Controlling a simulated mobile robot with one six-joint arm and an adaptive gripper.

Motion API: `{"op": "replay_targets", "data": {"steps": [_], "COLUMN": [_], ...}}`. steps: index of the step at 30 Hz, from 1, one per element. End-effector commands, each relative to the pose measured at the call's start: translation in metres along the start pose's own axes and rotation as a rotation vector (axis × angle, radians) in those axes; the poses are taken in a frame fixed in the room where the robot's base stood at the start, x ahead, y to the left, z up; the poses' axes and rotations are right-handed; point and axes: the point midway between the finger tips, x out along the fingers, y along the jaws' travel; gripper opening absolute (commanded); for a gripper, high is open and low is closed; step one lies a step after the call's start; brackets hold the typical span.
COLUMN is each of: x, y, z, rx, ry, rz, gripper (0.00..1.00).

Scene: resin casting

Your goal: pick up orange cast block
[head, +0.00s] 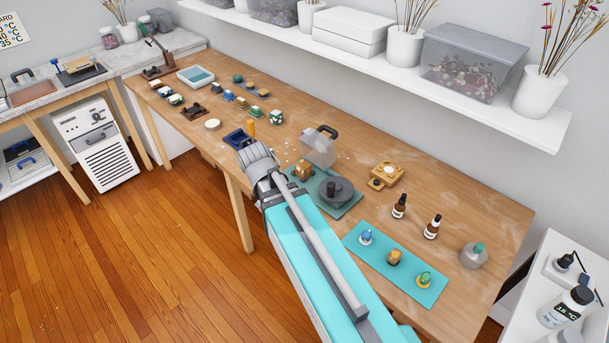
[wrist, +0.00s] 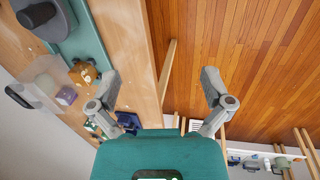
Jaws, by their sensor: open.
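An amber-orange block (head: 303,171) sits at the left end of a green mat (head: 345,205) on the workbench, beside a dark round turntable. It looks like the orange cast block. In the wrist view the amber block (wrist: 84,73) shows left of my gripper (wrist: 160,85), near the bench's front edge. My gripper's two fingers are wide apart with nothing between them, pointing over the bench edge and floor. In the head view my arm hides the fingers.
A clear box with a dark handle (head: 318,148) stands just behind the block. A blue mould (head: 237,139) and an orange-yellow cylinder (head: 251,128) are to the left. A teal mat (head: 380,275) with several small pieces lies right. Bottles (head: 400,207) stand behind it.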

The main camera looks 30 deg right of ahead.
Motion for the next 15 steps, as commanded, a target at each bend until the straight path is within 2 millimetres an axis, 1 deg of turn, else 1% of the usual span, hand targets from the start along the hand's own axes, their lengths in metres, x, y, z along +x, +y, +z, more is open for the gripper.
{"op": "replay_targets", "data": {"steps": [1,3,9,15], "x": [0.019,0.032,0.063,0.087], "y": [0.005,0.015,0.045,0.071], "z": [-0.01,-0.019,-0.046,-0.075], "rx": [-0.061,-0.161,-0.463,-0.764], "ry": [-0.003,-0.014,-0.079,-0.199], "rz": [0.042,0.108,0.299,0.475], "gripper": [1.0,1.0,1.0,1.0]}}
